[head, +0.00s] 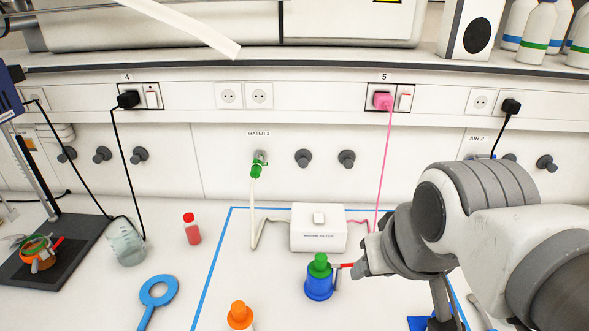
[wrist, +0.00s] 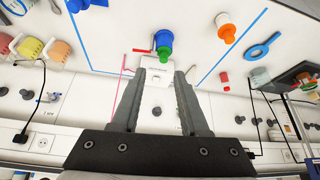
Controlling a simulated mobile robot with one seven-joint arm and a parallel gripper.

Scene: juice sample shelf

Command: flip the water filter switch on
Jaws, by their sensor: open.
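A white water filter box (head: 318,238) with dark lettering on its front stands on the bench, inside a blue taped outline. A pink cable runs from near the box up to a pink plug (head: 382,101) in socket 5, beside a wall switch (head: 405,102). My gripper (head: 362,262) is at the right of the box, low over the bench. In the wrist view my gripper (wrist: 166,72) is open, and the white box (wrist: 158,97) shows between its fingers, apparently untouched.
A blue bottle with a green cap (head: 319,280) stands just in front of the box, close to my gripper. An orange-capped bottle (head: 239,316), a red-liquid bottle (head: 192,230) and a blue ring-shaped tool (head: 158,292) are to the left. A green-marked tap (head: 257,166) is on the wall.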

